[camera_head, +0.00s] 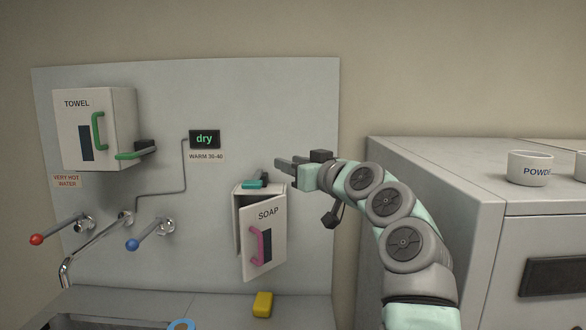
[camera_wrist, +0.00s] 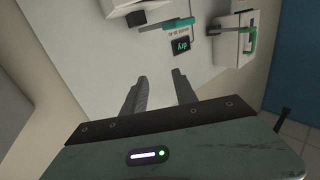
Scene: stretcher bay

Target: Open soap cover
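The soap box (camera_head: 237,215) is a white wall box. Its cover (camera_head: 268,228), marked SOAP with a pink handle (camera_head: 258,245), stands ajar and tilted, with a dark gap along its left side. A teal lever (camera_head: 254,184) with a dark block sits at the box top; the lever also shows at the top of the wrist view (camera_wrist: 165,25). My gripper (camera_head: 280,167) is above and right of the lever, pointing left and apart from the cover. In the wrist view its two fingers (camera_wrist: 160,76) are spread with nothing between them. The box interior is hidden.
A towel box (camera_head: 85,125) with green handles hangs at left. A "dry" display (camera_head: 205,139) and red and blue tap levers (camera_head: 150,238) are on the wall panel. A yellow block (camera_head: 262,304) lies below the cover. A grey cabinet (camera_head: 430,170) with bowls stands at right.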

